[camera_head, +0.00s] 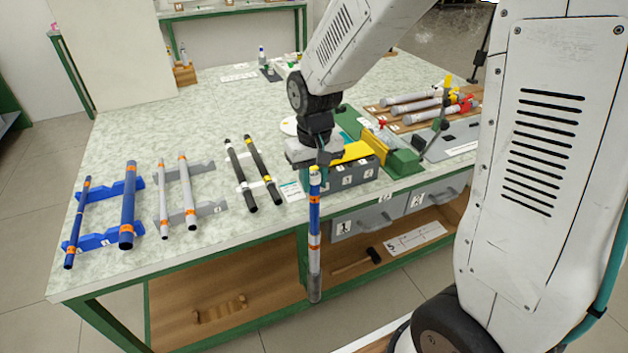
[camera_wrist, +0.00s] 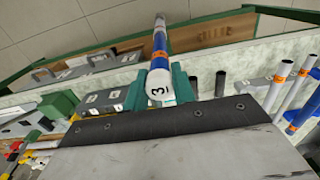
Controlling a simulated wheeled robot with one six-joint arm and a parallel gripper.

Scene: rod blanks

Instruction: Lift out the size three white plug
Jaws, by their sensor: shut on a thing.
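My gripper (camera_head: 314,160) is shut at the upper end of a long blue rod (camera_head: 315,222) with orange bands and a grey lower end. The rod hangs nearly upright in front of the table's front edge. In the wrist view, a white round end marked 3 (camera_wrist: 160,86) sits between my teal fingers (camera_wrist: 160,90), with the blue rod (camera_wrist: 160,42) running on beyond it. I cannot tell whether the white end is a separate plug. A grey block with number labels (camera_head: 352,174) stands behind and right of my gripper, partly hidden.
Blue rods lie on a blue rack (camera_head: 125,241) at the left, grey rods on a grey rack (camera_head: 205,167), and black rods (camera_head: 262,168) nearer the gripper. A green and yellow vise (camera_head: 403,160) stands at the right. Drawers (camera_head: 370,218) and a low shelf with a mallet (camera_head: 372,254) are below.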

